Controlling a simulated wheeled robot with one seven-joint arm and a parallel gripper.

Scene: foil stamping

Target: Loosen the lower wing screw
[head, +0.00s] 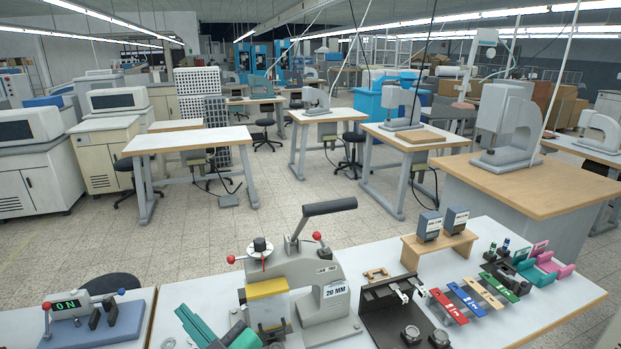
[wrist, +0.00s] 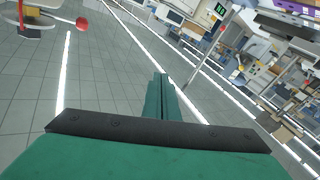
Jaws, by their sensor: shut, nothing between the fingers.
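The hand press (head: 325,290) stands on the white table at the front, with a black-gripped lever and a "20 MM" label. It has a yellow block (head: 266,288) on its left side, a black-topped knob (head: 261,246) above that, and red ball ends beside it. I cannot make out the lower wing screw in either view. My gripper (head: 182,310) is at the front left of the press, its green fingers pointing up and left. In the wrist view the fingers (wrist: 160,78) are shut together and empty, with floor behind them. A red ball (wrist: 81,24) shows at top left.
A dark fixture (head: 378,302) with round knobs stands right of the press. Coloured bars (head: 448,306) and a small wooden stand (head: 439,245) with two boxes lie beyond it. Floor behind the table is open.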

